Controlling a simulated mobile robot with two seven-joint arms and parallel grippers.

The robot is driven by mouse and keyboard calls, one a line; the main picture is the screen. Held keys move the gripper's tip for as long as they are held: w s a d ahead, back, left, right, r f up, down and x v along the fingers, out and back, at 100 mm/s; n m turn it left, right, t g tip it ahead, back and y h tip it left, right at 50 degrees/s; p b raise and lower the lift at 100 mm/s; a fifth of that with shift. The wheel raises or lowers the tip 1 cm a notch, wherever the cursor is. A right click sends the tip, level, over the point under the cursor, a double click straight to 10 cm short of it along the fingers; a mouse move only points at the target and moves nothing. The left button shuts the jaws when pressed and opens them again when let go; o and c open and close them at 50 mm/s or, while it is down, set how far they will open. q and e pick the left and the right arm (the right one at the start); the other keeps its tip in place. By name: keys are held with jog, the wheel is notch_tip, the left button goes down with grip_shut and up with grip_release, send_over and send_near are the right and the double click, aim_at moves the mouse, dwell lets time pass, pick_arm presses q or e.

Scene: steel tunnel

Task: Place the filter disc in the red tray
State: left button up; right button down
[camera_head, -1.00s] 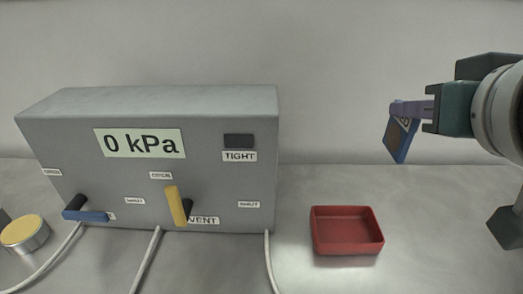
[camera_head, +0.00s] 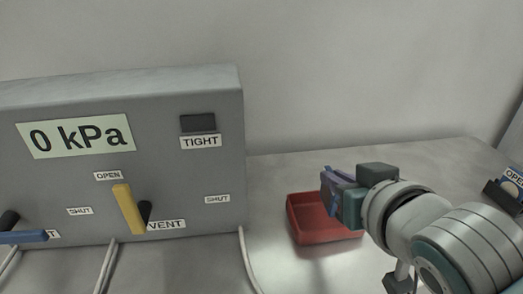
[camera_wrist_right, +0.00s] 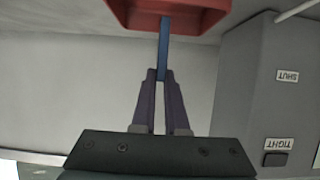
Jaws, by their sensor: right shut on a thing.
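The filter disc (camera_wrist_right: 165,46) seems to be the thin flat blue-edged piece held in my right gripper (camera_wrist_right: 160,75); it shows edge-on in the wrist view. The right gripper (camera_head: 336,178) is shut on it. In the head view the arm and fingers hide most of the piece. The open red tray (camera_head: 304,226) sits on the bench, partly behind the gripper. The tray also shows at the top of the upside-down wrist view (camera_wrist_right: 190,14). The held piece overlaps the tray in both views; I cannot tell its height above it. My left gripper is not in view.
A grey panel box (camera_head: 170,105) reading 0 kPa stands at left, with a yellow lever (camera_head: 128,208) and a blue lever (camera_head: 25,237). Pale hoses run from it. A dark item labelled OPEN (camera_head: 512,180) is at the right edge. Bench behind the tray is clear.

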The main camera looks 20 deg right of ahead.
aim_at(330, 213)
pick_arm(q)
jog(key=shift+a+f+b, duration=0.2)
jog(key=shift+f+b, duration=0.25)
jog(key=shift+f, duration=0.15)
pick_arm(e)
jog(key=shift+f, duration=1.65)
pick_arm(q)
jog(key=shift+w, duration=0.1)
